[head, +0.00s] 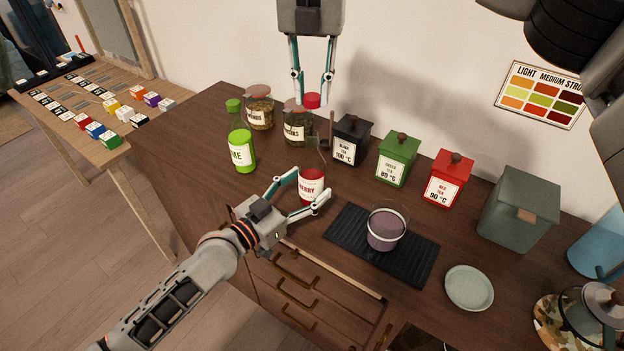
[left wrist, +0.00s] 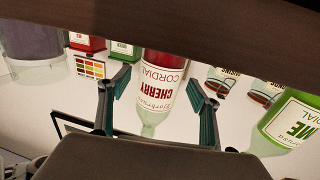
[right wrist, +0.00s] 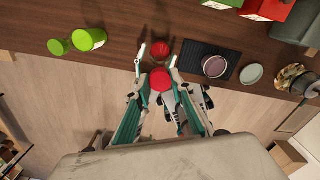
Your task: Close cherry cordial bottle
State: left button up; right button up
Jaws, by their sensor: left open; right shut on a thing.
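The cherry cordial bottle (head: 312,186), clear with red liquid and a white label, stands upright on the wooden counter. It is uncapped. My left gripper (head: 309,195) is open, with its fingers on either side of the bottle. In the left wrist view, which is upside down, the bottle (left wrist: 163,82) shows between the spread fingers with gaps. My right gripper (head: 312,102) is shut on the red cap (head: 313,100) and holds it above the bottle's neck, apart from it. The cap (right wrist: 160,80) also shows between the fingertips in the right wrist view.
A green lime bottle (head: 241,140) and two jars stand to the left. Black (head: 350,138), green (head: 397,159) and red (head: 448,179) tea tins stand behind to the right. A purple-filled cup (head: 386,230) is on a dark mat (head: 345,232). A pale saucer (head: 469,288) lies farther right.

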pick_arm(q)
jog(key=shift+x, duration=0.85)
jog(key=c, duration=1.7)
pick_arm(e)
send_over(312, 134)
jog(key=shift+f, duration=2.5)
jog(key=shift+f, duration=0.9)
jog(key=shift+f, duration=0.6)
pick_arm(q)
grip_shut()
